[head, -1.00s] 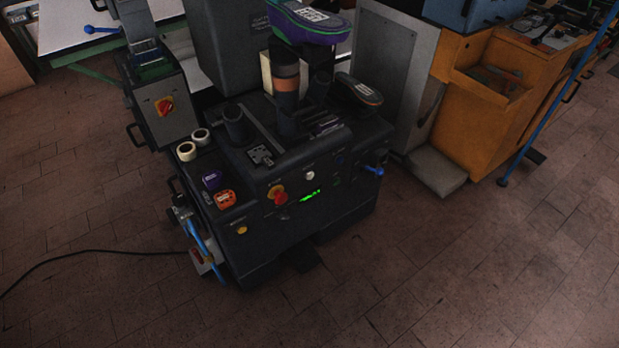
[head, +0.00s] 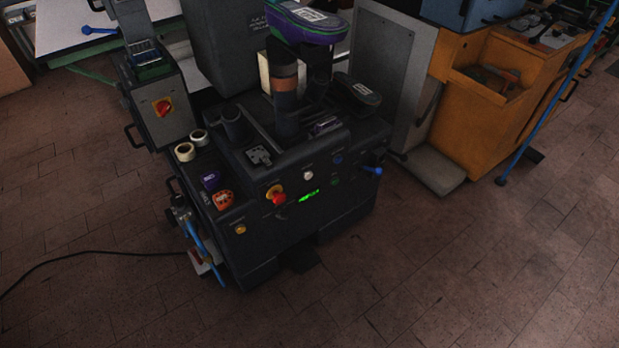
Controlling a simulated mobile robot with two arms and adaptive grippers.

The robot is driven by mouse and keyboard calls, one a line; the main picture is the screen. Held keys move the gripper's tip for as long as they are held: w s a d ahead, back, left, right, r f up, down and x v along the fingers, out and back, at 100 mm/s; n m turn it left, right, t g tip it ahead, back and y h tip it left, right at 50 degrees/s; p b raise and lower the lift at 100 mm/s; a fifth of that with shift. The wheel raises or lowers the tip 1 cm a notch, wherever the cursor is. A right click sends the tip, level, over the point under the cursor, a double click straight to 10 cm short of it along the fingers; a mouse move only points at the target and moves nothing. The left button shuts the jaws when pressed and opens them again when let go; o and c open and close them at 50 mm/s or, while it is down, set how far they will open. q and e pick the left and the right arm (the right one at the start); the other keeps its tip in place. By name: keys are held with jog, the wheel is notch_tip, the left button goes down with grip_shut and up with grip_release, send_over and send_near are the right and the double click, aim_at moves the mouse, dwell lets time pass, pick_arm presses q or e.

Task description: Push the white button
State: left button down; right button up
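The white button (head: 308,175) is a small round knob on the sloped front panel of the dark heel press (head: 325,225). Nothing covers the white button. Neither of my grippers shows in the head view.
Tape rolls (head: 185,152), a purple item (head: 210,180) and an orange item (head: 222,199) lie on the press's left ledge. A blue-handled lever (head: 372,170) sticks out right. A black cable (head: 90,252) crosses the floor left. The floor in front is clear.

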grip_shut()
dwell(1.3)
